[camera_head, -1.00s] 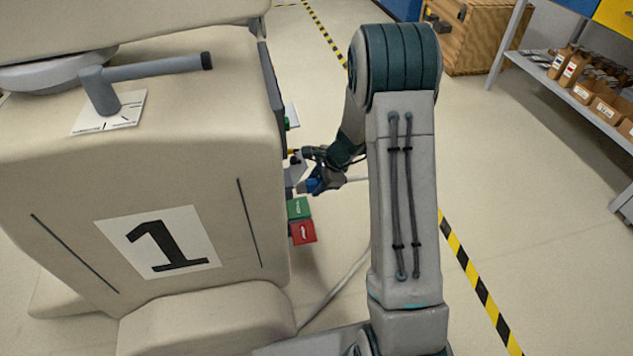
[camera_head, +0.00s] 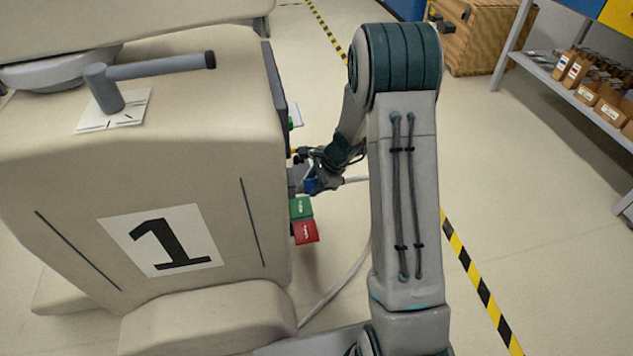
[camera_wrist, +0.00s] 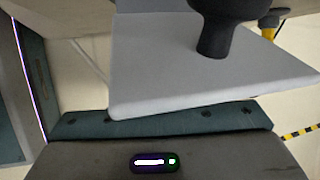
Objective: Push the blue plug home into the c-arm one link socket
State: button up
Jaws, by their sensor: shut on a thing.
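The blue plug (camera_head: 311,186) is in my gripper (camera_head: 313,181), beside the right side of the cart marked 1. My gripper is shut on it, and only a small blue part shows. A grey socket housing (camera_head: 295,180) on the cart's side lies just left of the plug. The plug's front end is against or very near it; how deep it sits I cannot tell. A pale cable (camera_head: 356,179) runs right from behind the gripper. In the wrist view a grey plate (camera_wrist: 190,80) hides the fingertips, plug and socket opening.
The covered cart (camera_head: 75,190) fills the left, with a grey lever (camera_head: 160,68) on top. Green (camera_head: 301,208) and red (camera_head: 306,232) blocks stick out below the socket. A black knob (camera_wrist: 215,38) stands over the plate. Open floor lies right of my arm, before the shelf (camera_head: 580,98).

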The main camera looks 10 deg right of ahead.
jog(key=shift+a, duration=0.95)
jog(key=shift+d, duration=0.15)
jog(key=shift+d, duration=1.15)
jog(key=shift+a, duration=1.15)
dwell(0.6)
jog(key=o, duration=1.3)
jog(key=p+v, duration=0.5)
jog(key=v, duration=0.8)
jog(key=shift+d+r, duration=0.1)
jog(key=shift+r, duration=0.25)
